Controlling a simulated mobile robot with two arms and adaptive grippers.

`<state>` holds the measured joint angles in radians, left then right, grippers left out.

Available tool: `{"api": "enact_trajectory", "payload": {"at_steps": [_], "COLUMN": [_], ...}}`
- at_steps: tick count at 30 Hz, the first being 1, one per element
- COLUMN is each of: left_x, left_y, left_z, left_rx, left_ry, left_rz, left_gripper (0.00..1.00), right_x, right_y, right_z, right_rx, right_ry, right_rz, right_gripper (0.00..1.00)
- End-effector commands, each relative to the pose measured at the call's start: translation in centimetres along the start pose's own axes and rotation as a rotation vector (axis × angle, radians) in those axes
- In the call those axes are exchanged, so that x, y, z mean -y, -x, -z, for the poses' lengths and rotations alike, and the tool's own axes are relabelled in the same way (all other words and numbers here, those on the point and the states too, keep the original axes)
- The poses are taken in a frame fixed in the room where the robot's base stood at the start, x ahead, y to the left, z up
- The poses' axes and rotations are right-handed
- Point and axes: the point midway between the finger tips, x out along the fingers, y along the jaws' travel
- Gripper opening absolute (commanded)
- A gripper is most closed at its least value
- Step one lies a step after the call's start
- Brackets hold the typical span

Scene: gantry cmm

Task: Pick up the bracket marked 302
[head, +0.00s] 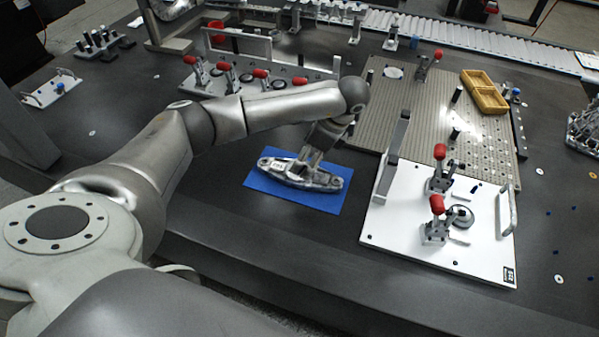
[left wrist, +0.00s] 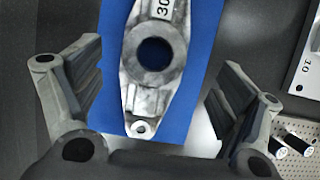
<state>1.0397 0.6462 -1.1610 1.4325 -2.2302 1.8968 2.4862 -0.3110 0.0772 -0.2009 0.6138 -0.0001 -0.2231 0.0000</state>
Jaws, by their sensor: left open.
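The bracket (head: 290,173) is a grey metal casting lying flat on a blue mat (head: 323,201) at the table's front middle. In the left wrist view the bracket (left wrist: 135,78) shows a large round hole, a smaller hole at its near end, and a white label reading "30", cut off by the top edge. My left gripper (head: 309,165) is over the bracket in the head view. In the left wrist view its two fingers (left wrist: 152,88) are spread wide on either side of the bracket, apart from it. The right gripper is not seen.
A white fixture plate (head: 395,228) with red-tipped clamps stands right of the mat. Behind it is a beige perforated plate (head: 395,90) with a yellow tray (head: 484,92). A row of red-tipped clamps (head: 262,74) stands behind my arm. Bare dark table lies in front of the mat.

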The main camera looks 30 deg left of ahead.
Motion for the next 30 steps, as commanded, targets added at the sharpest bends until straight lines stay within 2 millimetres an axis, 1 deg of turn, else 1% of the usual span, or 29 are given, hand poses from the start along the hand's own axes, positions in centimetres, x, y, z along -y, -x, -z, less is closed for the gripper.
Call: {"api": "enact_trajectory", "payload": {"at_steps": [4, 8, 9, 12, 15, 20, 23, 30], "left_x": [-0.3, -0.7, -0.6, -0.6, -0.6, -0.6, -0.6, -0.6], "left_y": [-1.4, -3.4, -4.0, -5.0, -5.4, -5.4, -5.4, -5.3], "left_z": [0.1, 0.4, 0.4, 0.5, 0.5, 0.5, 0.5, 0.5], "left_rx": [0.001, 0.001, 0.001, 0.000, -0.002, -0.002, -0.002, -0.002], "left_ry": [-0.002, -0.002, -0.001, -0.002, -0.003, -0.003, -0.003, -0.002], "left_rz": [-0.004, -0.003, -0.003, -0.003, 0.000, 0.000, 0.000, 0.000], "left_gripper": [0.90, 0.90, 0.90, 0.90, 0.90, 0.90, 0.80, 0.49], "right_x": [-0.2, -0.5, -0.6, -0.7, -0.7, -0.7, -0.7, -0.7], "right_y": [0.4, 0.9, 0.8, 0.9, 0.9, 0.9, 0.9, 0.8], "right_z": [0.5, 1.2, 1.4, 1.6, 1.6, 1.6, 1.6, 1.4], "right_rx": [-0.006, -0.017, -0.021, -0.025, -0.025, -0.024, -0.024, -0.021], "right_ry": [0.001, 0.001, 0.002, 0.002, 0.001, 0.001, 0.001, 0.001], "right_rz": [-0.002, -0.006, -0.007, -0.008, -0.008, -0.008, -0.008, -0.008], "right_gripper": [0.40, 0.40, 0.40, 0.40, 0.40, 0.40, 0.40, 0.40]}}
